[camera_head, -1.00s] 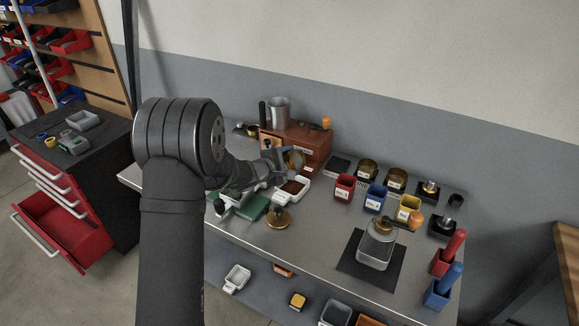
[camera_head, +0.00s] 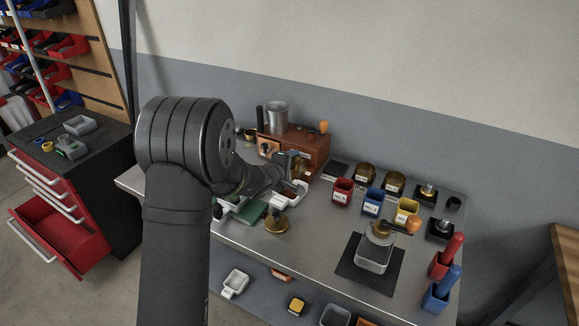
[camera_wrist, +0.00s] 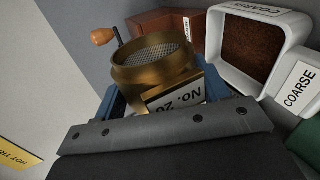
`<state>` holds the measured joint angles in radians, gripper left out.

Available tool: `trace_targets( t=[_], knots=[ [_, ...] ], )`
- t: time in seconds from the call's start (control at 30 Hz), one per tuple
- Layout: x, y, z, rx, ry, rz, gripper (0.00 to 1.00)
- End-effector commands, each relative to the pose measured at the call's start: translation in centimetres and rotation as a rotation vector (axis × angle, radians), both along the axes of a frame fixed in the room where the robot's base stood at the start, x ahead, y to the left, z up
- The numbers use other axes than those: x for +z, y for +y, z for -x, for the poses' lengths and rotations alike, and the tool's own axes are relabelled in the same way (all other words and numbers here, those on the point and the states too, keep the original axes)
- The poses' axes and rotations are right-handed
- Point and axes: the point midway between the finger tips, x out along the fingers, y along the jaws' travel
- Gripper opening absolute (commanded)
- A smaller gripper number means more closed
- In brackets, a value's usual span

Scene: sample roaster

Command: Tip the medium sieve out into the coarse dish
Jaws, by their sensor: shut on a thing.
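My gripper (camera_wrist: 165,98) is shut on a brass sieve (camera_wrist: 150,66) labelled No. 20, its blue fingers on either side. The wrist view shows into the sieve's open mouth; the mesh looks bare. The white coarse dish (camera_wrist: 299,82) is beside the sieve on the right in that view, with dark brown grounds inside and a COARSE label. In the head view my gripper (camera_head: 289,163) is just above and behind the coarse dish (camera_head: 297,200). The arm and fingers largely hide the held sieve there.
A red-brown box (camera_head: 312,150) stands right behind the gripper. Red (camera_head: 342,190), blue (camera_head: 373,202) and yellow (camera_head: 406,211) cups stand to the right.

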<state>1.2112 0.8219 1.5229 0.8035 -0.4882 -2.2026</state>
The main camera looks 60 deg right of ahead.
Motion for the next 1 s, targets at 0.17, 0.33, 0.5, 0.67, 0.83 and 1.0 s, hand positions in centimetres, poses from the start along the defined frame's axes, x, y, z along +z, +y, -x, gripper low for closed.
trace_targets(
  t=[0.17, 0.33, 0.5, 0.67, 0.83, 1.0],
  knots=[
    [0.2, 0.0, 0.5, 0.000, -0.107, 0.000, 0.41],
    [0.3, 0.0, 0.8, -0.001, -0.204, 0.002, 0.41],
    [0.4, 0.0, 1.1, -0.001, -0.299, 0.002, 0.41],
    [0.5, 0.0, 1.4, -0.001, -0.387, 0.003, 0.41],
    [0.6, 0.0, 1.7, -0.002, -0.482, 0.002, 0.41],
    [0.7, 0.0, 2.0, -0.002, -0.584, 0.001, 0.41]
  ],
)
